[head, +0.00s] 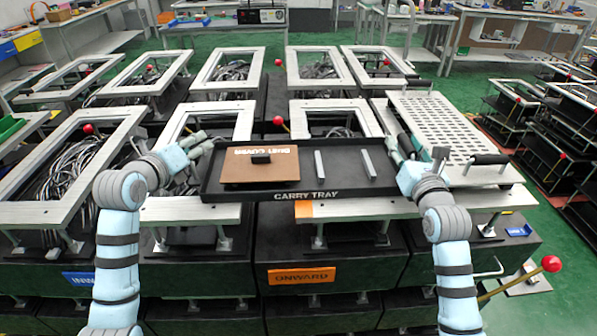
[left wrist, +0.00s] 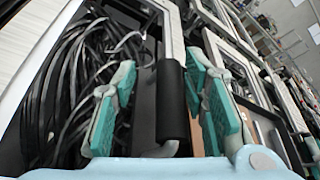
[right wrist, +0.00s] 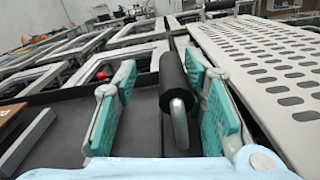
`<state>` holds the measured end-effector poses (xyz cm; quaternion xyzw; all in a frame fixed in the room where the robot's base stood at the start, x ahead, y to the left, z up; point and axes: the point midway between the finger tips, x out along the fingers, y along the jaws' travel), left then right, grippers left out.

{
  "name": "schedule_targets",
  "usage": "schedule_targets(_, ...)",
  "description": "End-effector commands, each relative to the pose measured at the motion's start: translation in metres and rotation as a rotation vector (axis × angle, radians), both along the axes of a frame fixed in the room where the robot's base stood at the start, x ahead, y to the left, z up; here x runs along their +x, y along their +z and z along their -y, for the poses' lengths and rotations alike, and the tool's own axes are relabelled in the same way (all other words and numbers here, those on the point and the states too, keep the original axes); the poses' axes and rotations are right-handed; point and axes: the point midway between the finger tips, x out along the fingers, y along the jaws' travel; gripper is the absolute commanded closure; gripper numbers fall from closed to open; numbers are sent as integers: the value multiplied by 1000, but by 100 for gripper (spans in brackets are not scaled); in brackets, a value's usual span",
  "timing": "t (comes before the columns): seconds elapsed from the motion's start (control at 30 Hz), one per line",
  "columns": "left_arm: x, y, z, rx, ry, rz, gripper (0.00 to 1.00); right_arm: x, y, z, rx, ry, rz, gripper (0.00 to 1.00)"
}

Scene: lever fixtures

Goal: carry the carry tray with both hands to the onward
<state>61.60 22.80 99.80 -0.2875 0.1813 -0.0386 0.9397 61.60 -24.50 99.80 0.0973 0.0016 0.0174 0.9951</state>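The black carry tray (head: 330,192) lies level in the middle of the head view, across the frames; I cannot tell what bears its weight. On it are a brown dust cover (head: 240,175) with a black knob and two grey bars. The orange onward label (head: 301,276) is on a black base in front of it. My left gripper (head: 203,147) is at the tray's left end, its fingers open on either side of a black handle (left wrist: 173,105). My right gripper (head: 403,150) is at the right end, also open around a black handle (right wrist: 173,75).
Silver open frames (head: 225,70) with cables stand behind and left. A perforated plate (head: 440,125) with black handles lies close on the right. Red-knobbed levers (head: 550,264) stick up, one (head: 278,121) just behind the tray. A blue label (head: 80,280) is at left.

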Motion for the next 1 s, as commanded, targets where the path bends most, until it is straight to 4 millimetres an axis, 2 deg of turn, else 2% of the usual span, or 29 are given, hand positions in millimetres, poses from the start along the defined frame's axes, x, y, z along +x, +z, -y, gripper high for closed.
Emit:
schedule_targets(0.17,-11,4,-3,1,2,1,60,0,0,0,0,0,-1,60)
schedule_targets(0.4,-56,19,-12,4,1,0,60,0,0,-1,1,1,-1,60)
schedule_targets(0.57,-73,25,-15,1,1,0,60,-2,0,-1,1,1,-1,60)
schedule_targets(0.67,-75,25,-15,-1,1,-1,60,-15,-1,0,-2,1,-1,60)
schedule_targets(1.0,-74,25,-15,-1,0,0,60,-102,-1,3,-3,1,-2,60)
